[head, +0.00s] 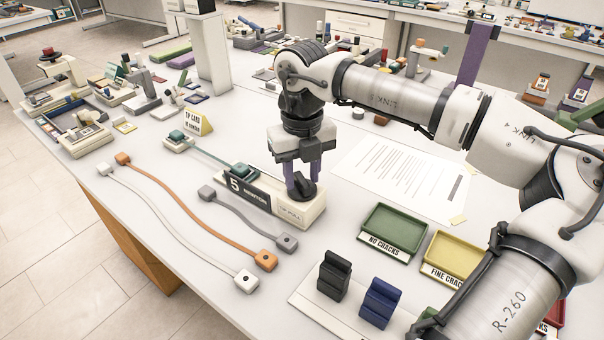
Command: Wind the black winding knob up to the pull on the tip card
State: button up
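The black winding knob (303,190) sits on top of the right end of a cream block (305,216) with a dark "5 NEWTON" sign and "TIP PULL" lettering. My gripper (303,180) points straight down over the knob. Its two purple fingers are apart and reach down to the knob, one on each side; whether they press on it is unclear. The tip card (198,123), yellow-edged and white, stands further back left; its small print is hard to read. A teal line (215,158) runs from a small teal-topped block (178,141) to a teal clamp (245,170) on the cream block.
Grey, orange (185,213) and white straps with end blocks lie in front left. A green tray (393,233), a yellow tray (455,256) and black and blue pieces stand front right. A printed sheet (405,177) lies behind. My arm spans the right side.

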aim_at(302, 179)
notch_tip(302, 179, up, 13)
jog(key=b, duration=0.1)
jog(key=shift+r+b, duration=0.2)
jog(key=shift+b, duration=0.1)
